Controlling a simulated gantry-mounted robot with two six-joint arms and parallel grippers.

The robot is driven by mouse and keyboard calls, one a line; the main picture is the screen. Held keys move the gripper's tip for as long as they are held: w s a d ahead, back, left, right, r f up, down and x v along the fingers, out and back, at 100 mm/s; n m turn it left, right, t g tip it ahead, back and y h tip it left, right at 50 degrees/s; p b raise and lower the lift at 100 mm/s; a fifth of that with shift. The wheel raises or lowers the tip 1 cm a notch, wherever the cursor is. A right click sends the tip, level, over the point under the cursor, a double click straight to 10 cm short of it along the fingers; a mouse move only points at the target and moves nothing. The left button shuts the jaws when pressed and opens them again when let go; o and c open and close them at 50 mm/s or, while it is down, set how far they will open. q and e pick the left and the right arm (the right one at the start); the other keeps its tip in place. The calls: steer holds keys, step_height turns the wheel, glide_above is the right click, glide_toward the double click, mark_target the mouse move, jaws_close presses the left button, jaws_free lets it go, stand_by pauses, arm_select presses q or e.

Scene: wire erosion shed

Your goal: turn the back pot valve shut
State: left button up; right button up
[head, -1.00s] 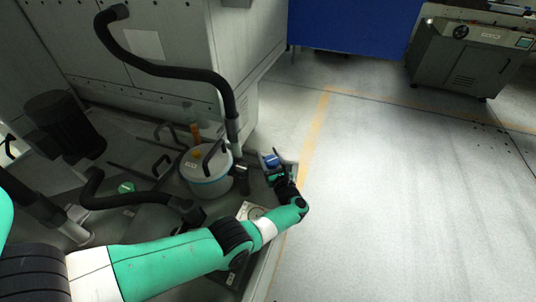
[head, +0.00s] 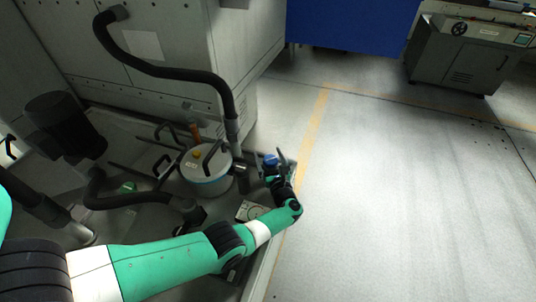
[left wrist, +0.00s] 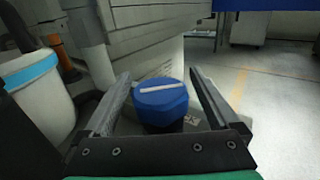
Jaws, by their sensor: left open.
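A blue valve knob (head: 271,160) with a white bar on top stands to the right of the white lidded pot (head: 214,172). In the left wrist view the blue knob (left wrist: 161,101) sits between the two fingers, its white bar nearly level across the picture. My left gripper (head: 276,163) is open, with one finger on each side of the knob. It also shows in the left wrist view (left wrist: 160,78), where the fingers look apart from the knob. The knob's lower part is hidden by the gripper. My right gripper is not in view.
A black hose (head: 170,73) arches down the grey cabinet (head: 190,30) beside the pot. Another black hose (head: 125,200) lies to the left. A yellow line (head: 318,115) marks the floor at right, where there is open room.

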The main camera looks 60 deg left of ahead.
mark_target(273, 166)
arm_select(q)
steer(key=d, duration=0.3)
steer(key=s+d+p, duration=0.1)
steer(key=d, duration=0.3)
steer(key=d+p, duration=0.1)
steer(key=d, duration=0.2)
steer(key=shift+s+d, duration=0.15)
steer(key=shift+s, duration=0.15)
steer(key=shift+s+d, duration=0.1)
steer(key=shift+d, duration=0.2)
